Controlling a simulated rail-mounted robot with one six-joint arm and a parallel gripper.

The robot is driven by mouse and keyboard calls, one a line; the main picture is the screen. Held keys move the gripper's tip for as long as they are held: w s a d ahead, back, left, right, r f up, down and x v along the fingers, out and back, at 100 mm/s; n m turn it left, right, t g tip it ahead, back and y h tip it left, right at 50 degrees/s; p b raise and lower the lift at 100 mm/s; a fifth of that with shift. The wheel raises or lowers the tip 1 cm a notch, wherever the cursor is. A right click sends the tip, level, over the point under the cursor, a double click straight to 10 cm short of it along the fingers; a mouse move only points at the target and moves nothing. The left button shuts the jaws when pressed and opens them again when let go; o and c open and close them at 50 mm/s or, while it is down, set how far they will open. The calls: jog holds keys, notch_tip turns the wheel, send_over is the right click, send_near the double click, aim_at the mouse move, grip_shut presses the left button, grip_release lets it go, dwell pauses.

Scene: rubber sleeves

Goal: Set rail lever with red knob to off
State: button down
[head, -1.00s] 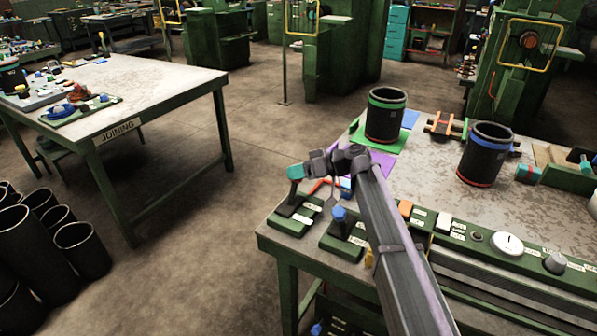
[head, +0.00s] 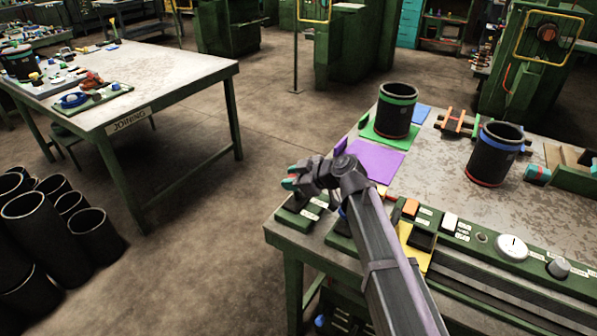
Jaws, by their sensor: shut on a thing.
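My gripper (head: 293,184) is at the near left corner of the right-hand bench, over the lever boxes. It is shut at a lever's top, where a bit of teal and a thin bit of red show. My gripper hides most of that knob, so I cannot tell clearly which colour it is gripping. The dark base of the left lever box (head: 297,217) shows below, with white labels. The lever's shaft and angle are mostly hidden. A second lever box beside it is largely covered by my arm, with only a little blue showing.
A control rail (head: 480,247) with buttons and a white dial runs along the bench's front. A green-banded sleeve (head: 396,111) and a blue-banded sleeve (head: 494,154) stand behind. A purple mat (head: 375,160) lies beyond my wrist.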

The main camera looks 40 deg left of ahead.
jog(key=shift+s+d+f+n+t+y+b, duration=0.15)
jog(key=shift+s+f+n+t+b, duration=0.15)
jog(key=shift+s+n+t, duration=0.3)
jog(key=shift+s+d+f+n+t+y+b, duration=0.15)
jog(key=shift+s+f+n+t+b, duration=0.15)
jog(key=shift+s+n+t, duration=0.3)
jog(key=shift+s, duration=0.15)
jog(key=c, duration=0.7)
grip_release()
jog(key=shift+c, duration=0.2)
jog(key=shift+r, duration=0.15)
notch_tip(320, 180, up, 10)
jog(key=p, duration=1)
